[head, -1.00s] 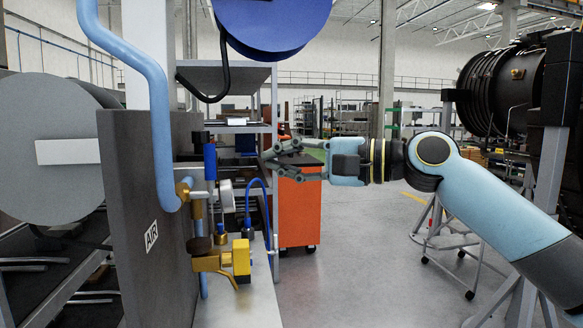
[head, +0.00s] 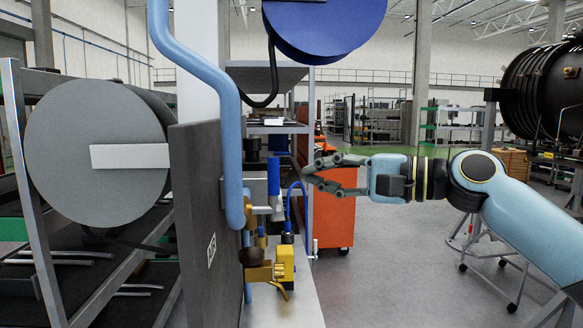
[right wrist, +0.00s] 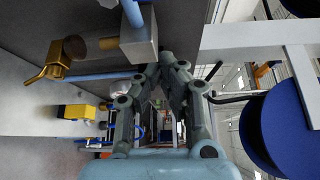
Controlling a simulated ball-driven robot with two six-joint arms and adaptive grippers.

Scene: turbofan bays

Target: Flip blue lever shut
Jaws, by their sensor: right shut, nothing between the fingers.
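The blue lever (head: 274,178) stands roughly upright beside the light-blue pipe, at the grey valve block near the dark panel. A blue bar by a grey block (right wrist: 132,13) at the top of the right wrist view looks like the same lever. My right gripper (head: 307,174) comes in from the right with its fingers closed and empty. Its tips are just right of the lever in the head view, with a small visible gap; depth is hard to judge. The closed fingers also fill the middle of the right wrist view (right wrist: 170,63). My left gripper is not in view.
The light-blue pipe (head: 228,130) and dark AIR panel (head: 195,220) stand left of the lever. A yellow valve (head: 285,263) and thin blue hose (head: 291,190) are below and beside it. A blue drum (head: 325,30) hangs above. An orange cabinet (head: 333,215) stands behind my gripper.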

